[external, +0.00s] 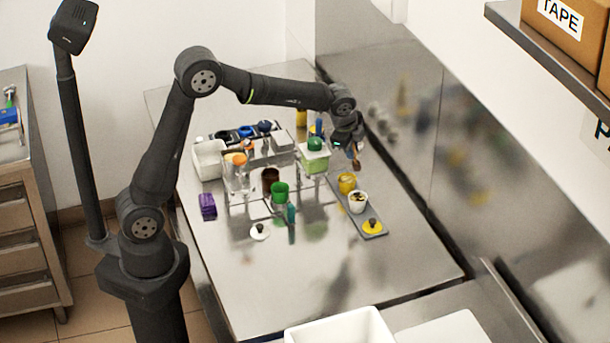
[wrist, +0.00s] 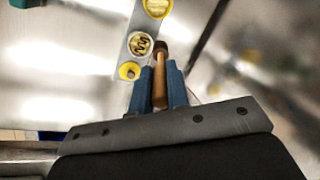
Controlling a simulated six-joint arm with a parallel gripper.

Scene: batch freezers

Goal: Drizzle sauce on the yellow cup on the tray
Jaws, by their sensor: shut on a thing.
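A yellow cup (external: 347,183) stands at the far end of a narrow grey tray (external: 382,235). A yellow round piece with a dark knob (external: 373,227) is at the tray's near end. My gripper (external: 354,147) is shut on a brown wooden stick-like tool (wrist: 160,85) with a darker tip. The tool hangs above and slightly beyond the yellow cup, apart from it.
A clear rack (external: 240,200) with a green cup (external: 280,193) and a brown cup stands left of the tray. A green-topped container (external: 315,158) is close to my gripper. A steel wall (external: 430,180) runs along the right. The near part of the table is clear.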

